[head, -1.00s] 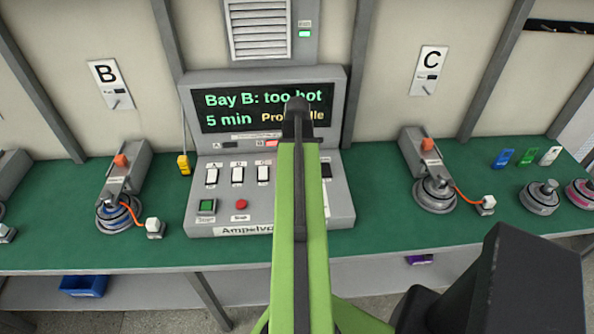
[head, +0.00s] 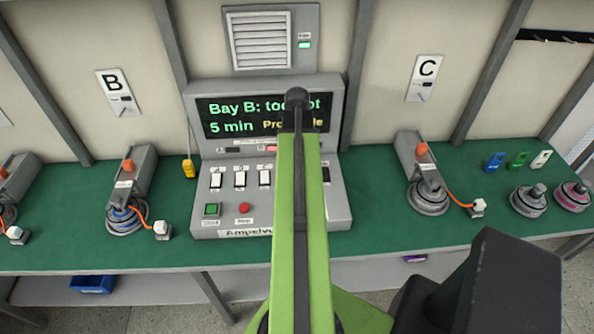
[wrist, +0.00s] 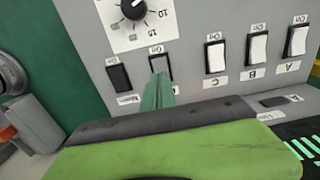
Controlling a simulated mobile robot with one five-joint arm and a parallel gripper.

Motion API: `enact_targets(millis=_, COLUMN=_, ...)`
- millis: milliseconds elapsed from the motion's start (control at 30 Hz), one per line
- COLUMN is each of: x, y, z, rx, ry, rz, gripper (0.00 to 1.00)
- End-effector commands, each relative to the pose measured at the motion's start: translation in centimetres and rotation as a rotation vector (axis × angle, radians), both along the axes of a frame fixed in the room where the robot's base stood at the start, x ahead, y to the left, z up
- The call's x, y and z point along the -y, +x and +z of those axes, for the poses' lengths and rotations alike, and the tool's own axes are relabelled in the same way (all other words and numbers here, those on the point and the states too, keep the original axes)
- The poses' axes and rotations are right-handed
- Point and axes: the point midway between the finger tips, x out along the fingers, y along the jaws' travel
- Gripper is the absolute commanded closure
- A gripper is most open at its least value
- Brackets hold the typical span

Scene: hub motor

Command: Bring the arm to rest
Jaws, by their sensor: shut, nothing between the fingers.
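My green arm (head: 303,230) rises through the middle of the head view, with a dark joint at its upper end in front of the console screen. It hides my gripper in that view. In the wrist view my gripper (wrist: 158,92) shows as a narrow teal tip, shut and empty. The tip overlaps a rocker switch (wrist: 161,66) beside switch C; I cannot tell whether they touch. The grey console (head: 205,165) stands on the green bench. Its screen (head: 225,115) reads "Bay B: too hot" and "5 min", with the rest partly hidden by my arm.
Motor stands under signs B (head: 118,90) and C (head: 424,78) flank the console, with orange cables. Loose hub motors (head: 528,200) and coloured tags (head: 518,160) are at the right. The green bench top (head: 375,215) is clear just right of the console.

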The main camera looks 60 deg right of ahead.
Motion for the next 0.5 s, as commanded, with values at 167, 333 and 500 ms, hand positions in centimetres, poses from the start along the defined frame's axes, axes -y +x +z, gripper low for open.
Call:
enact_targets(millis=167, x=0.0, y=0.0, z=-0.1, rx=0.000, ry=0.000, rz=0.000, gripper=1.00)
enact_targets(millis=333, x=0.0, y=0.0, z=-0.1, rx=0.000, ry=0.000, rz=0.001, gripper=1.00)
enact_targets(millis=500, x=-2.6, y=3.9, z=-0.1, rx=0.000, ry=0.000, rz=0.079, gripper=1.00)
